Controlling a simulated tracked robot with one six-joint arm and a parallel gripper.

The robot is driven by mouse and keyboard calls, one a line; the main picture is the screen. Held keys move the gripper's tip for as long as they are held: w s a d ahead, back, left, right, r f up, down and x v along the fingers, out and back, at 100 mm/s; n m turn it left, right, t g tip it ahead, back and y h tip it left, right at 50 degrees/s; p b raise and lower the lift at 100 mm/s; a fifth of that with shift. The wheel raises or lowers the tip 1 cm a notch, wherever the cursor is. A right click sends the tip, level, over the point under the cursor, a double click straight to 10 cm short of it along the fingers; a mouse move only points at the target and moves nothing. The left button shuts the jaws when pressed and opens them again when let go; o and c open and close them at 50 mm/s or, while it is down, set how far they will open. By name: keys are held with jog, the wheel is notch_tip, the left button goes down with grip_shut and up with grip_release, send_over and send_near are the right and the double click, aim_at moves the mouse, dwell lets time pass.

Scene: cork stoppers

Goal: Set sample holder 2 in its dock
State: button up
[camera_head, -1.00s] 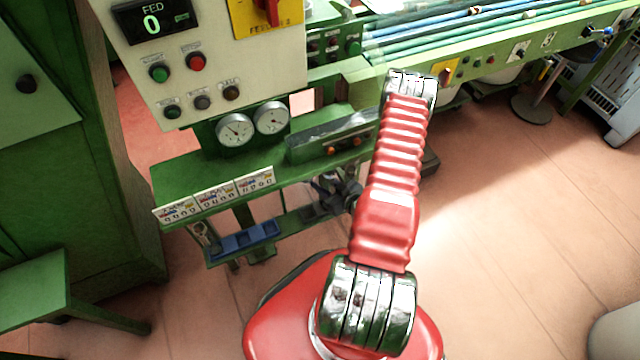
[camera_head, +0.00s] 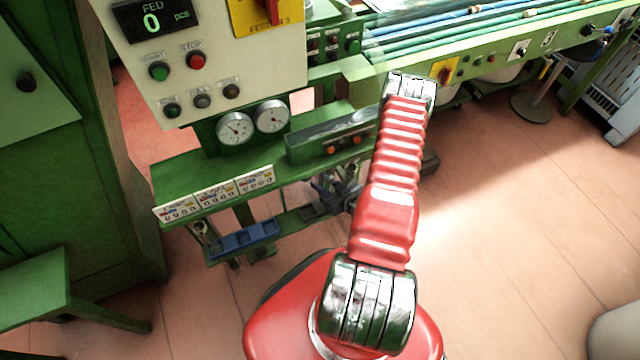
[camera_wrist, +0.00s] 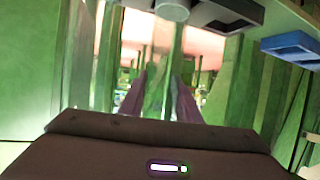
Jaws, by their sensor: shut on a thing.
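My gripper (camera_head: 328,190) is at the lower green shelf, partly hidden behind my red arm in the head view. In the wrist view its two dark, purplish fingers (camera_wrist: 160,100) point away. They are closed on a clear, glassy upright piece (camera_wrist: 160,84), which I take to be the sample holder. Its number cannot be read, and its outline blends with the background. A grey round piece (camera_wrist: 172,9) and a dark bracket (camera_wrist: 228,13) show at the top of the wrist view. I cannot tell which part is the dock.
A blue tray (camera_head: 244,239) sits on the lower green shelf, left of my gripper; it also shows in the wrist view (camera_wrist: 291,46). The upper green shelf (camera_head: 180,181) carries several labels and two gauges (camera_head: 253,123). Open floor lies to the right.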

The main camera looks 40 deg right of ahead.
jog(key=shift+f, duration=0.15)
jog(key=o, duration=1.2)
jog(key=shift+c, duration=0.2)
jog(key=shift+s, duration=0.15)
jog(key=v, duration=1.3)
jog(key=shift+s, duration=0.2)
jog(key=shift+a, duration=0.1)
